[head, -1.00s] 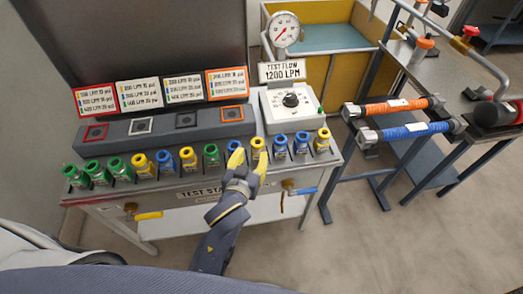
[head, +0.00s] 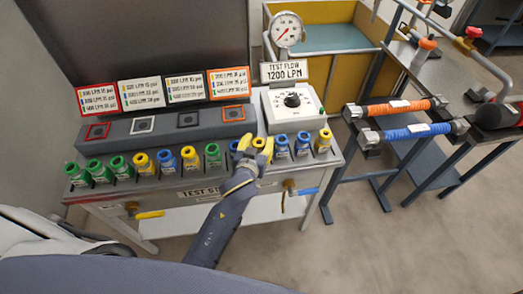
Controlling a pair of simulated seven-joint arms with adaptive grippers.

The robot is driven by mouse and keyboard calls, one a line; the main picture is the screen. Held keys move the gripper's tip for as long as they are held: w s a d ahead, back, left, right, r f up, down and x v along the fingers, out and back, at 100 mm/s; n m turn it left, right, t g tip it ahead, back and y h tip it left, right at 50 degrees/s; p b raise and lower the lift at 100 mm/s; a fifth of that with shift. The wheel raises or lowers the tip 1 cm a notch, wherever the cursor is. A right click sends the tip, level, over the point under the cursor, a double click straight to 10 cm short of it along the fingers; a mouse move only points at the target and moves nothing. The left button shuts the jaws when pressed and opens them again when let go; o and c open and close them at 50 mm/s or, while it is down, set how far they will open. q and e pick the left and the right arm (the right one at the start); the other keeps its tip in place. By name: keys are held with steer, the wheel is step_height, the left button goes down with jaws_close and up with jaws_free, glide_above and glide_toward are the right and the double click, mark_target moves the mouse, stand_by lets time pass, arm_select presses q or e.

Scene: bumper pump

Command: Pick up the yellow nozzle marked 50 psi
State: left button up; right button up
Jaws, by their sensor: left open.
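A row of green, blue and yellow nozzles stands along the front of the test stand (head: 95,205). One yellow nozzle (head: 259,142) is right at my left gripper (head: 254,149), whose yellow fingers are open around or just in front of it; contact cannot be told. Other yellow nozzles stand left of centre (head: 142,162), a little right of that (head: 189,157), and at the right end (head: 323,141). The psi marks on the nozzles are too small to read. A blue nozzle beside my gripper is partly hidden. My right gripper is out of view.
Blue nozzles (head: 281,146) stand close on the right of my gripper. Behind are a flow box (head: 292,104) with a gauge (head: 286,29) and several label cards (head: 142,92). A rack with orange and blue hoses (head: 415,131) stands at the right.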

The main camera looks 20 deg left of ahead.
arm_select(q)
steer(key=shift+o, duration=0.3)
jaws_close()
